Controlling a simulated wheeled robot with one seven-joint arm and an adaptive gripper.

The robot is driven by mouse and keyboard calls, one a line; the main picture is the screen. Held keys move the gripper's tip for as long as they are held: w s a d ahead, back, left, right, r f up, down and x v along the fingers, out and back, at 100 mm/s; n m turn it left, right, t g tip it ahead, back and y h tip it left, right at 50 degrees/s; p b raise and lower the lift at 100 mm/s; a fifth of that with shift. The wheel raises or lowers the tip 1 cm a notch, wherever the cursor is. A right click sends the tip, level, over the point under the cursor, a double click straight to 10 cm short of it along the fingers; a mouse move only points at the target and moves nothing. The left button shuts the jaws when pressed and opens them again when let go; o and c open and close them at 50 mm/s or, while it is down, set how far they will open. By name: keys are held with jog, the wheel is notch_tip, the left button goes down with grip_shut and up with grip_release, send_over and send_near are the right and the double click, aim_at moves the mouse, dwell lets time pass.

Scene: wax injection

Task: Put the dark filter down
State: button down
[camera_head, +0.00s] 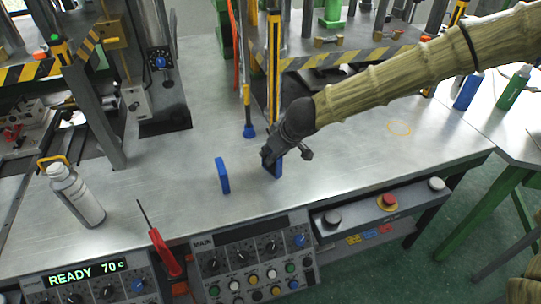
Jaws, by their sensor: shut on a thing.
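My gripper (270,157) is shut on a thin dark blue plate, the dark filter (278,169), low over the metal bench top (345,165). My gripper hides much of the filter, and I cannot tell whether its lower edge touches the bench. A second, brighter blue plate (222,176) stands upright on the bench a little to the left of my gripper, apart from it.
A red-handled tool (163,253) is at the front edge by the control panel (257,265). A blue-footed rod (249,130) is behind my gripper. The bench right of my gripper is clear.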

jog(key=shift+f, duration=0.2)
jog(key=c, duration=1.3)
grip_release()
jog(key=shift+f, duration=0.15)
jog(key=shift+s+r, duration=0.1)
jog(key=shift+r, duration=0.3)
jog(key=p+v, duration=0.1)
jog(key=v, duration=1)
jog(key=shift+s+d+r+p, duration=0.15)
jog(key=shift+p, duration=0.15)
